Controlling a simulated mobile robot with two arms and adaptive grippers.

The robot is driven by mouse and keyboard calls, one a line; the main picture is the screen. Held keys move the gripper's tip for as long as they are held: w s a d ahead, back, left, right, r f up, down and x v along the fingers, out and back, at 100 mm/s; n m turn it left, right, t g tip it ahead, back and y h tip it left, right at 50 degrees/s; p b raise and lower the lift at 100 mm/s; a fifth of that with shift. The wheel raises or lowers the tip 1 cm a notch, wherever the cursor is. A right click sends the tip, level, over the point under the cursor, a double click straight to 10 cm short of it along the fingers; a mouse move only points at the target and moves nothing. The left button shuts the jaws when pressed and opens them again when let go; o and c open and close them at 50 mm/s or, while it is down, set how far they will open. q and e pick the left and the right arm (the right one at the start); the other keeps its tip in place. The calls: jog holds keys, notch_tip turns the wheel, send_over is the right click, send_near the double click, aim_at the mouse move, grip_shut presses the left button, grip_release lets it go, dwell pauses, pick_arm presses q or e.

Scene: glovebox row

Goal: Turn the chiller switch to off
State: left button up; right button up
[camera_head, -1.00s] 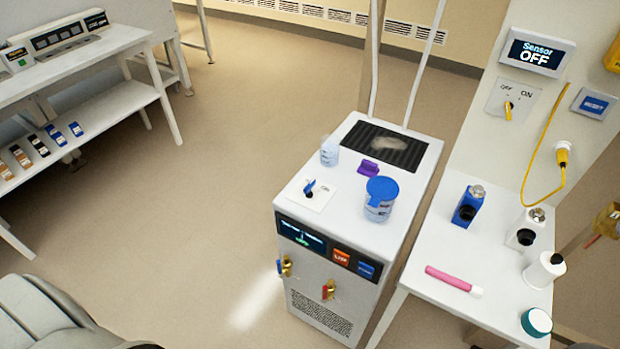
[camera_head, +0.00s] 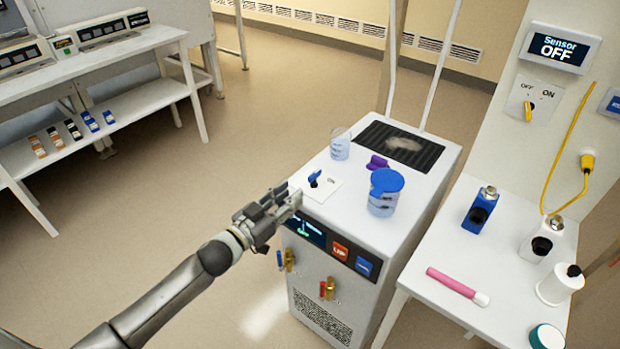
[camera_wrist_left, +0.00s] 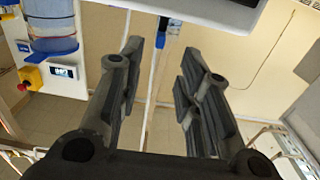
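The chiller is a white box unit (camera_head: 425,190) with a dark grille on top, standing in the middle of the head view. Its switch is a blue knob (camera_head: 315,177) on a white plate at the top's front left; the plate's lettering is too small to read. My left gripper (camera_head: 291,199) is at the chiller's front left top edge, just in front of the switch plate. It appears apart from the knob. In the left wrist view its fingers (camera_wrist_left: 157,85) are spread with nothing held between them. My right gripper is not in view.
On the chiller stand a blue-lidded jar (camera_head: 385,193), a clear beaker (camera_head: 340,145) and a purple item (camera_head: 377,162). Brass valves (camera_head: 328,289) stick out of its front. A white table (camera_head: 425,262) with bottles stands right. A yellow wall switch (camera_head: 528,110) is below a "Sensor OFF" display (camera_head: 558,48).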

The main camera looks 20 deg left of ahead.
aim_at(309, 180)
pick_arm(q)
jog(key=x, duration=0.9)
jog(key=shift+w+d+p, duration=0.2)
jog(key=shift+w+p, duration=0.1)
jog(key=shift+p, duration=0.05)
grip_shut()
